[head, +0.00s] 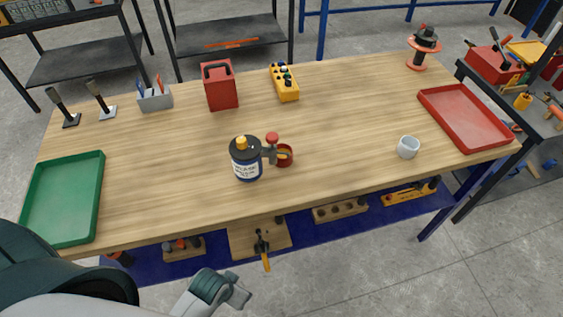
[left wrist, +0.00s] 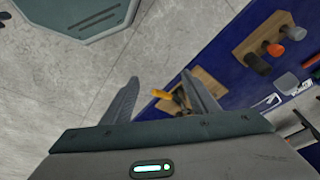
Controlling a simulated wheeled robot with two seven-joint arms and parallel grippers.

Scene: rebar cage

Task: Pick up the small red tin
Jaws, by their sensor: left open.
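The small red tin (head: 285,156) stands on the wooden workbench (head: 340,110), near its middle. It is right beside a dark bottle (head: 246,165) with a yellow cap and white label. A grey, red-topped item (head: 271,143) sits between them and partly hides the tin; I cannot tell whether they touch. My left gripper (head: 238,291) is in front of the bench's near edge, well short of the tin. In the left wrist view the left gripper (left wrist: 163,92) has its fingers apart with nothing between them; the tin is not in that view. My right gripper is not in view.
A green tray (head: 64,235) lies at the left, a red tray (head: 465,117) at the right. A white cup (head: 408,147) stands right of the tin. A red box (head: 219,86) and yellow box (head: 285,82) stand behind. A blue lower shelf (head: 310,229) holds tools.

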